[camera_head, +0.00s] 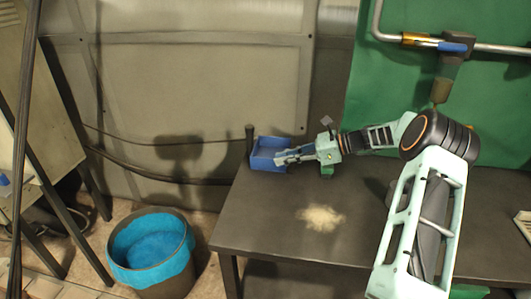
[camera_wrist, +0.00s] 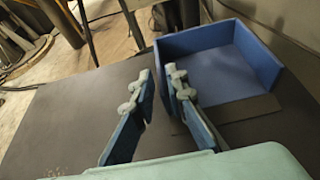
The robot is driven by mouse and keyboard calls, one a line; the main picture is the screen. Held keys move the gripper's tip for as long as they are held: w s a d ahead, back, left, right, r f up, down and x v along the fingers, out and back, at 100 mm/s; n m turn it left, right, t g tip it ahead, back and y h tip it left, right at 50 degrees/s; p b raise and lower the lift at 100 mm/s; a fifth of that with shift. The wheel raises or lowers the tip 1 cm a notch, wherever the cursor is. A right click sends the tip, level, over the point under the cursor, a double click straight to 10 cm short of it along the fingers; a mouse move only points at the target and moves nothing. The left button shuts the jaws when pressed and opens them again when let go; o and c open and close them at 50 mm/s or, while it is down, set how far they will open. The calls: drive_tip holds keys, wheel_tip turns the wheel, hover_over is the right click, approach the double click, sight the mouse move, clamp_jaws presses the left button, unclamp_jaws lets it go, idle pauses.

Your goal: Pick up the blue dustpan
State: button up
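The blue dustpan (camera_head: 268,153) rests on the left end of the dark table, its open tray facing up. A dark upright post (camera_head: 250,140), apparently its handle, stands at its back left. In the wrist view the dustpan (camera_wrist: 225,70) fills the upper right, with its open side toward me. My gripper (camera_head: 281,157) overlaps the dustpan in the head view. In the wrist view my gripper (camera_wrist: 160,72) has its fingers apart, with the right finger overlapping the dustpan's left wall. I cannot tell whether it touches. Nothing is visibly held.
A pile of pale crumbs (camera_head: 320,217) lies on the table (camera_head: 270,225). A bin with a blue liner (camera_head: 148,245) stands on the floor left of the table. A pipe (camera_head: 480,46) runs along the green panel behind. The table's middle is otherwise clear.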

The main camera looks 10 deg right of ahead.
sight(252, 164)
drive_tip(key=x, duration=0.8)
drive_tip(key=shift+w, duration=0.1)
clamp_jaws()
drive_tip(key=shift+r, duration=0.25)
